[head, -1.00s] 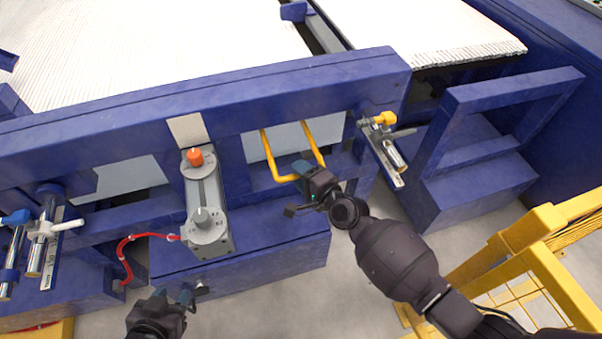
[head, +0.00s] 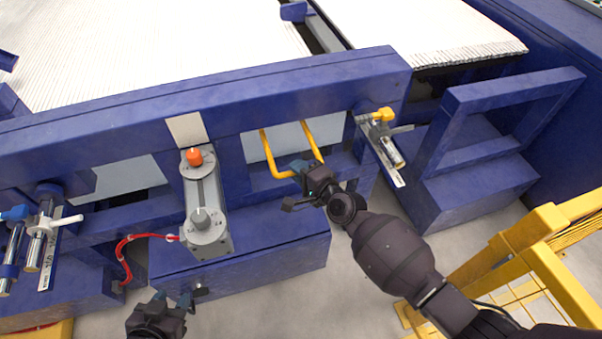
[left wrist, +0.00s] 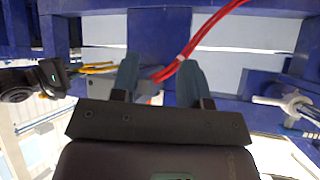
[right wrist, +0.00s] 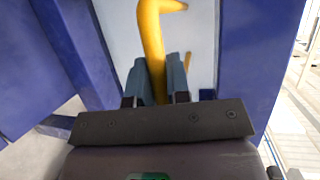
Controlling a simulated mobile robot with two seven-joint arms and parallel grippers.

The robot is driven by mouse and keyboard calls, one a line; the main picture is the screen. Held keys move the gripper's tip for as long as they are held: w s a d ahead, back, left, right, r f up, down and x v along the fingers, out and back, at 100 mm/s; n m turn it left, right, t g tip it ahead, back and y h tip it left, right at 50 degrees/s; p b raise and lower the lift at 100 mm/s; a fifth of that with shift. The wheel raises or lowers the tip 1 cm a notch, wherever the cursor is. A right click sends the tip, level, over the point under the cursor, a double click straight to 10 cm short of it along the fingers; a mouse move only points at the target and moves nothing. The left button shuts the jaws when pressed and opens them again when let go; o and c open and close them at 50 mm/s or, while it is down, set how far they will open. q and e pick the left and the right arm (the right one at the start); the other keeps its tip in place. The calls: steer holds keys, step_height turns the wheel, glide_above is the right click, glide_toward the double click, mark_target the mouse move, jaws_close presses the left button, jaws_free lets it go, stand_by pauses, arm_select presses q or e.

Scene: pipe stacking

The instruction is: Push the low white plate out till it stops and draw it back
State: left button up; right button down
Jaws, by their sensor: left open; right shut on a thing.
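The low white plate (head: 290,140) shows through the opening in the blue frame, with a yellow U-shaped handle (head: 268,155) on its face. My right gripper (head: 299,169) is shut on the handle near its outer corner. In the right wrist view the yellow bar (right wrist: 150,35) runs between the two fingers, with the pale plate (right wrist: 197,30) behind it. Where the plate's edges end is hidden by the frame. My left gripper (head: 174,298) is open and empty, low in front of the blue base box.
A grey cylinder unit (head: 207,205) with an orange knob (head: 194,157) stands left of the handle. A red hose (head: 128,245) curves beside it. A yellow-tipped clamp (head: 384,115) is right of the opening. Yellow railing (head: 545,260) stands at the right.

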steer(key=w+a+b, duration=0.2)
steer(key=w, duration=0.4)
steer(key=shift+w, duration=0.25)
steer(key=c, duration=1.1)
jaws_free()
